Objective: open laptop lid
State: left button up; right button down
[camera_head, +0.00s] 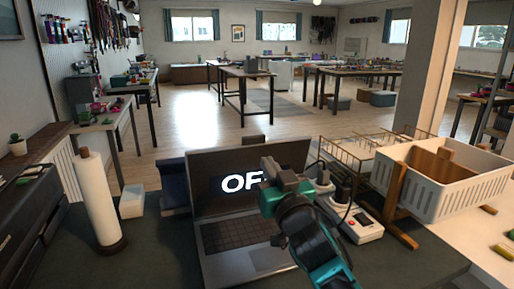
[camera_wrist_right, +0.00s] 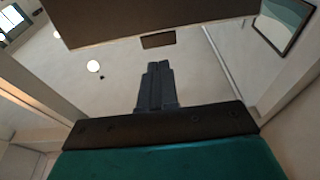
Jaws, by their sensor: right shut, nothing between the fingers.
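The laptop (camera_head: 240,236) sits on the dark table with its keyboard facing me. Its lid (camera_head: 205,178) stands raised, and the screen shows large white letters beginning "OF". My left gripper is not in view.
A white power strip with plugs (camera_head: 358,228) and a white basket (camera_head: 447,190) on a wooden stand are to the right of the laptop. A paper towel roll (camera_head: 99,200) stands at left, with a small white box (camera_head: 131,203) beside it.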

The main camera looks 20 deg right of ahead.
aim_at(254, 138)
jog(key=x, duration=0.7)
jog(key=shift+w, duration=0.4)
jog(key=shift+w+r, duration=0.25)
jog(key=shift+r, duration=0.05)
pick_arm(q)
jog(key=p, duration=0.1)
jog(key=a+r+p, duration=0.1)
jog(key=p, duration=0.1)
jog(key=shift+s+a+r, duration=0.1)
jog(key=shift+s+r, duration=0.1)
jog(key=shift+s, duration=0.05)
pick_arm(e)
jog(key=w+r+g, duration=0.1)
jog(key=w, duration=0.7)
jog(key=shift+a, duration=0.15)
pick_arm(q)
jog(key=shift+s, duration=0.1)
pick_arm(e)
jog(key=shift+w, duration=0.1)
